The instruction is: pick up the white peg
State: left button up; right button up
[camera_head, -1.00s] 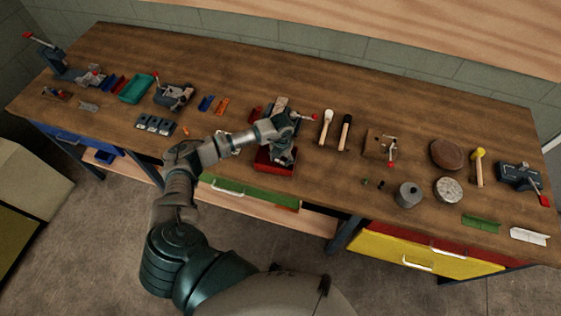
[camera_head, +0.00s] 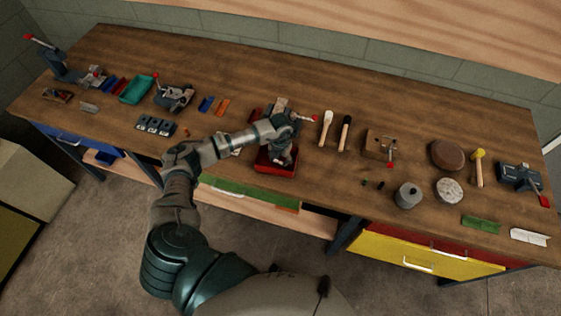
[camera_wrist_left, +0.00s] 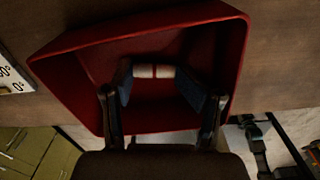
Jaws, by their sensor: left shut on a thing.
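The white peg (camera_wrist_left: 144,71) shows in the left wrist view as a short pale cylinder with a thin dark line across it. It lies crosswise between the two fingertips of my left gripper (camera_wrist_left: 155,78), which is shut on it. The gripper is over the inside of a red tray (camera_wrist_left: 88,107); whether the peg touches the tray floor I cannot tell. In the head view my left gripper (camera_head: 283,155) reaches down into the red tray (camera_head: 270,170), and the peg is hidden there. My right gripper is not in view.
A vise with a red-tipped handle (camera_head: 309,118) stands just behind the tray. White and black mallets (camera_head: 326,128) lie to its right. A grey can (camera_head: 408,196) stands farther right near the front edge.

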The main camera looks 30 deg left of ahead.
aim_at(280, 161)
pick_arm(q)
jog(key=shift+r, duration=0.2)
jog(key=shift+c, duration=0.8)
notch_tip(280, 161, up, 10)
jog(key=shift+f+b, duration=0.25)
jog(key=shift+b, duration=0.3)
grip_shut()
jog(key=o, duration=1.3)
grip_release()
jog(key=shift+c, duration=0.2)
jog(key=shift+w+r, duration=0.1)
